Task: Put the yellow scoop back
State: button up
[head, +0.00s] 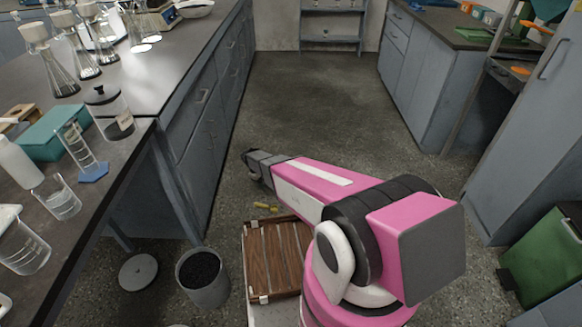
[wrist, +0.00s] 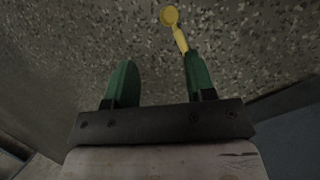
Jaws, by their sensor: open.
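The yellow scoop (head: 262,206) lies on the speckled floor, just beyond the wooden-topped case in the head view. In the wrist view the scoop (wrist: 170,17) shows its round bowl at the top, and its handle runs down to the right finger, which hides the handle's end. My gripper (wrist: 160,64) is open, with green fingers apart and only floor between them. I cannot tell whether the right finger touches the handle. In the head view my gripper (head: 250,164) is at the end of the pink arm, past the scoop and to its left.
A slatted wooden case (head: 272,262) stands beside my arm. A grey bin (head: 203,282) with dark contents and a round lid (head: 138,272) are on the floor to the left. A lab bench (head: 120,150) with glassware runs along the left. The floor ahead is clear.

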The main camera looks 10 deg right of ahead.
jog(key=s+d+r+m+y, duration=0.1)
jog(key=s+d+r, duration=0.3)
jog(key=r, duration=0.6)
jog(key=s+d+r+m+t+y, duration=0.1)
jog(key=s+d+r+m, duration=0.3)
jog(key=s+r, duration=0.5)
jog(key=s+d+r+m+y, duration=0.1)
jog(key=s+d+r+m, duration=0.2)
jog(key=r, duration=0.9)
jog(key=s+d, duration=0.2)
jog(key=s, duration=0.2)
jog(key=shift+s+y, duration=0.25)
jog(key=shift+y, duration=0.15)
jog(key=shift+d, duration=0.1)
